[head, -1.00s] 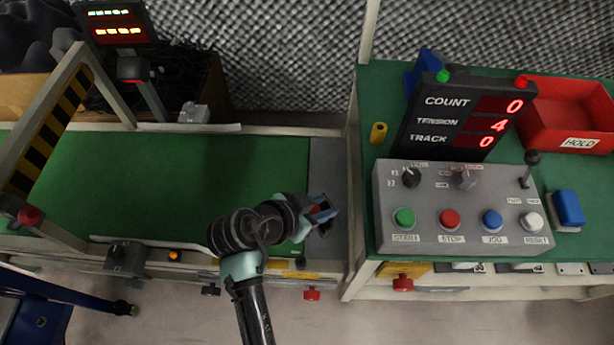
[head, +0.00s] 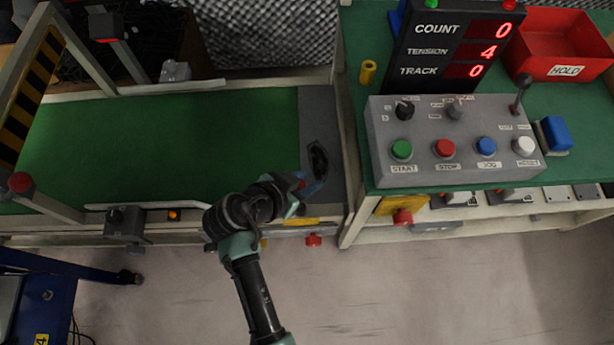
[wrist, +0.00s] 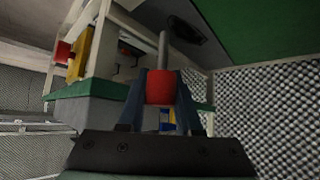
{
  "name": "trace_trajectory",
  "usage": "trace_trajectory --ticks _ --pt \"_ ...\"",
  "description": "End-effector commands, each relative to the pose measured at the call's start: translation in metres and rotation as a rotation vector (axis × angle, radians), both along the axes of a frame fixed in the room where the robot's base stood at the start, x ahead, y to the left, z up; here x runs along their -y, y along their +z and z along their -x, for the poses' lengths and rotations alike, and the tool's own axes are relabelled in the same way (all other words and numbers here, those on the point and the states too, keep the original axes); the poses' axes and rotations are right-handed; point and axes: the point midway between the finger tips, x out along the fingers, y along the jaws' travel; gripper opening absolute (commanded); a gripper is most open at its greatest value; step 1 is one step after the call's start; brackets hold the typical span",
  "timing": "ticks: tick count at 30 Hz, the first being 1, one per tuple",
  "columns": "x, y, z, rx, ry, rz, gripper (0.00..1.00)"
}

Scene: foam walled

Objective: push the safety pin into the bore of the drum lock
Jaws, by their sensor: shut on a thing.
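My gripper (head: 314,187) is over the near part of the grey end plate (head: 322,120) of the green belt. In the wrist view its two blue fingers (wrist: 160,100) are shut on the red grip of the safety pin (wrist: 160,87). The pin's thin grey shank points away from the fingers. A dark oval part (head: 318,160) on the end plate, probably the drum lock, lies just beyond the fingertips. It also shows in the wrist view (wrist: 187,30), close to the shank's tip. I cannot tell whether they touch, and no bore is clearly visible.
A control box (head: 450,140) with coloured buttons and a COUNT/TENSION/TRACK display (head: 455,45) stand on the green bench at the right. A red HOLD bin (head: 560,50) is behind. A striped frame (head: 30,90) spans the belt's left end.

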Motion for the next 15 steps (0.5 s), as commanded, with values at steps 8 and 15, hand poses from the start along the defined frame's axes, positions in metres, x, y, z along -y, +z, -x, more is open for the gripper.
trace_trajectory --ticks 8,15 --pt "0.0 -0.03 0.0 0.0 0.0 0.0 0.0" --pt "0.0 -0.048 0.0 0.001 0.0 0.001 0.0"
